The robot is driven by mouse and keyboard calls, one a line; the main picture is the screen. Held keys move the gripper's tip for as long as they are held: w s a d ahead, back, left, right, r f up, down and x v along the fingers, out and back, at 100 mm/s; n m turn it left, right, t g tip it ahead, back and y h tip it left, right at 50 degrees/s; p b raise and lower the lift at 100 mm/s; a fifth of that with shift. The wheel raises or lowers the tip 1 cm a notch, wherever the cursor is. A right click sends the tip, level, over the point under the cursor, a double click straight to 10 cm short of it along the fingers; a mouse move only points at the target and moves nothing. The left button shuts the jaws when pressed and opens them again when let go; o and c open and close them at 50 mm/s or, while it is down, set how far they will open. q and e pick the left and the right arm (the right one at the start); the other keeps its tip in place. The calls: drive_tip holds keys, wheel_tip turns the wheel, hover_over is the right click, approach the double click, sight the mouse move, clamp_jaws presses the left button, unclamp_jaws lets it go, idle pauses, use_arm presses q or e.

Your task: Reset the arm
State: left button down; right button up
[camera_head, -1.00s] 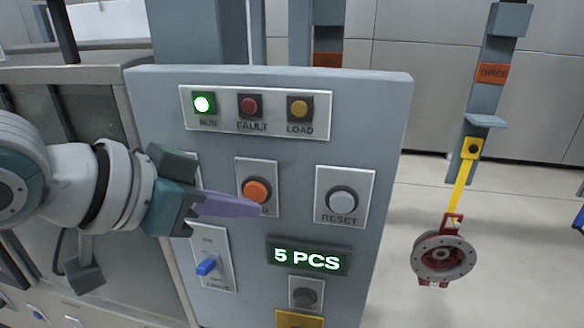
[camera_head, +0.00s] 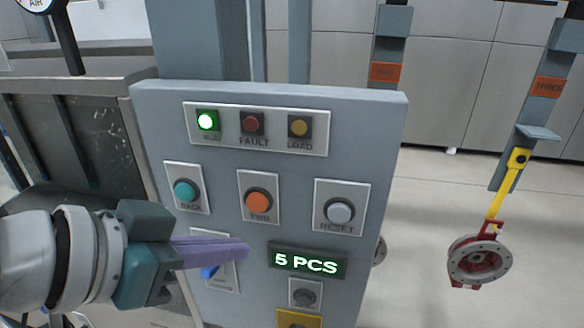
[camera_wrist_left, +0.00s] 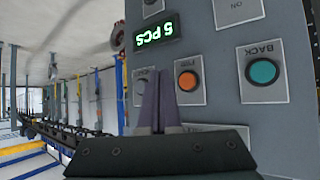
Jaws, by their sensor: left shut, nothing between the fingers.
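My left gripper (camera_head: 240,250) comes in from the left in the head view, in front of the lower part of the grey control panel (camera_head: 390,130). Its purple fingers are shut with nothing between them. It covers part of the blue-handled switch (camera_head: 212,271). Above the fingers are the teal BACK button (camera_head: 186,191), the orange FWD button (camera_head: 258,201) and the grey RESET button (camera_head: 339,211). In the left wrist view the fingers (camera_wrist_left: 160,85) point up beside the orange button (camera_wrist_left: 188,81), with the teal button (camera_wrist_left: 263,72) to the right. My right gripper is out of view.
The green RUN lamp (camera_head: 207,121) is lit, and the display (camera_head: 307,262) reads 5 PCS. To the right, a yellow hook (camera_head: 507,185) holds a red and grey wheel-like part (camera_head: 480,260) under the THREE carrier (camera_head: 549,87). Open floor lies beyond the panel.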

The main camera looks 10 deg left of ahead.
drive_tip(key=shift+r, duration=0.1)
use_arm(q)
drive_tip(key=s+a+r+n+g+y+p, duration=0.1)
drive_tip(key=s+a+r+y+p, duration=0.1)
drive_tip(key=s, duration=0.4)
drive_tip(key=s+a+r+n+g+y+p, duration=0.1)
drive_tip(key=s+a+r+n+g+p, duration=0.1)
drive_tip(key=s+p, duration=0.2)
drive_tip(key=s+a+r+n+g+y+p, duration=0.1)
drive_tip(key=s+a+r+g+y+p, duration=0.1)
drive_tip(key=s, duration=0.6)
drive_tip(key=shift+s+a+y+p, duration=0.2)
drive_tip(key=shift+a+y+p, duration=0.1)
drive_tip(key=shift+p, duration=0.25)
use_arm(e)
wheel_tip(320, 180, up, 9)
use_arm(q)
drive_tip(key=shift+d, duration=0.1)
idle(2.2)
